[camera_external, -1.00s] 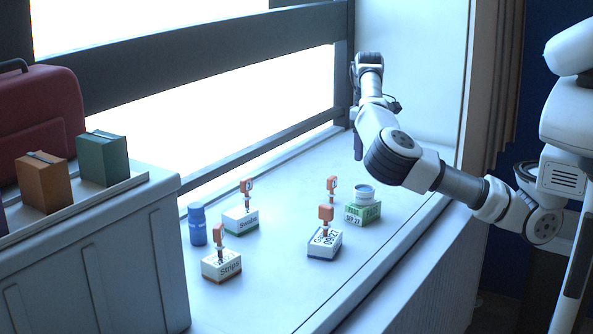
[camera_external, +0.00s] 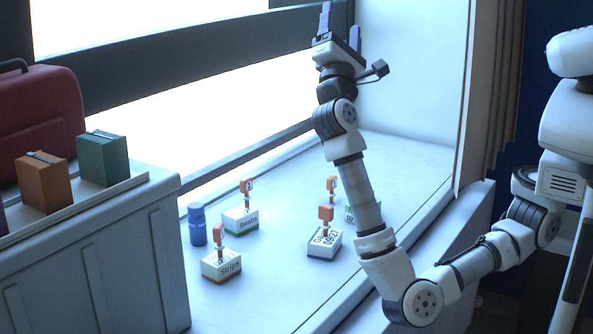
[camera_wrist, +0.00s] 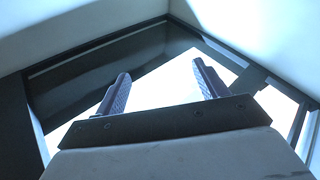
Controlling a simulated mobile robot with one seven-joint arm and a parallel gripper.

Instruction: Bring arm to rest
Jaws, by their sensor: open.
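My gripper (camera_external: 340,32) is raised high above the sill, in front of the window frame, with its fingers pointing up. It is open and empty. In the wrist view the two fingers (camera_wrist: 160,85) stand apart with nothing between them, against the bright window. In the external view my arm bends at a low elbow near the sill's front edge, then rises to the gripper. It hides most of the green box (camera_external: 349,213) and the small tub seen there earlier.
On the sill (camera_external: 265,280) stand a Swabs box (camera_external: 241,222), a Strips box (camera_external: 221,265), a dated box (camera_external: 324,243) and a blue bottle (camera_external: 197,225). Orange-topped pieces stand at the boxes. A dark rail (camera_external: 210,50) crosses the window.

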